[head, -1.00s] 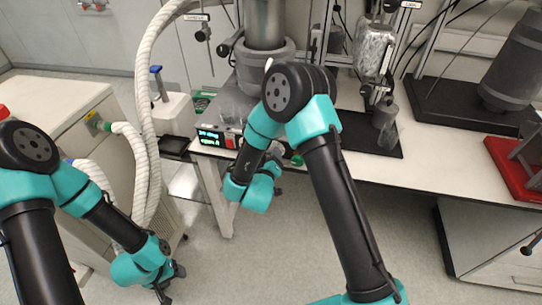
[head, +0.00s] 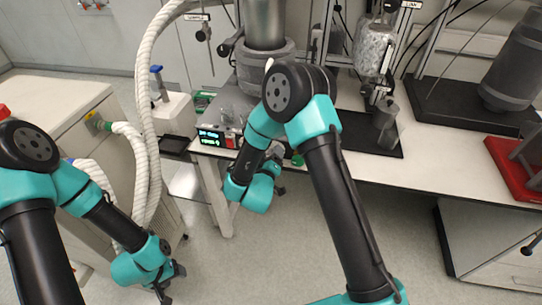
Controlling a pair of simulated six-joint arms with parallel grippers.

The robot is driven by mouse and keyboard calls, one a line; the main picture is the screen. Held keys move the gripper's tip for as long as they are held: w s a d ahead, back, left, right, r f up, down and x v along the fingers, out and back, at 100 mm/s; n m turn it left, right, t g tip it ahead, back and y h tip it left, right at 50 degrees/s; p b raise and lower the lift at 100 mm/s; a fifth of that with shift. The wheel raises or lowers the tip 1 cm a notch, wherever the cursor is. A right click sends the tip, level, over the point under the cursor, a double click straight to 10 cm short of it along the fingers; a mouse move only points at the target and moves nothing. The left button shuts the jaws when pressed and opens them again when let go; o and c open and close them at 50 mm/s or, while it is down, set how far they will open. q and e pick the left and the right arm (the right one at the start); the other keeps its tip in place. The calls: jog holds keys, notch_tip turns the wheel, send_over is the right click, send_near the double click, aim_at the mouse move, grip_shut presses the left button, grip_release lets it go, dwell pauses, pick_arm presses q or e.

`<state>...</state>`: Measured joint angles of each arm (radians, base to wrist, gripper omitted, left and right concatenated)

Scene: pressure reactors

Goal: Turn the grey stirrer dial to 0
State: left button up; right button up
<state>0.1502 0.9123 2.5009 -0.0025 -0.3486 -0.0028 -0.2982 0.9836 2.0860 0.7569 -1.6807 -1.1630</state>
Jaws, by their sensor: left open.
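The reactor's control box has a dark display (head: 210,137) with green text, too small to read surely, and a red switch (head: 231,141) beside it. I cannot make out the grey stirrer dial; my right arm covers part of the box front. A green knob (head: 297,159) shows just right of that arm. My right gripper (head: 280,183) is in front of and below the box, mostly hidden behind its own wrist, apart from the box as far as I can see. My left gripper (head: 174,284) is open, low at the left above the floor, far from the box.
The reactor vessel (head: 265,65) stands behind the box. A white corrugated hose (head: 147,130) runs down left of the bench. A white cabinet (head: 60,95) stands at far left. A red tray (head: 515,168) is at far right. Floor between the arms is clear.

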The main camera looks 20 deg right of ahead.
jog(key=shift+o, duration=0.2)
jog(key=v, duration=1.7)
jog(key=shift+s, duration=0.2)
jog(key=shift+f, duration=0.1)
jog(key=w+d+f+m+g+y, duration=0.1)
jog(key=d+f+m+g+y, duration=0.2)
jog(key=f, duration=0.4)
jog(key=w+d+f+g+y, duration=0.1)
jog(key=d+f+g+y, duration=0.3)
jog(key=f, duration=0.3)
jog(key=s+d+f+m+g+y, duration=0.2)
jog(key=s+d+f+g+y, duration=0.3)
jog(key=s+g, duration=0.3)
jog(key=s+d+f, duration=0.1)
jog(key=s, duration=0.2)
jog(key=shift+s+d+f, duration=0.25)
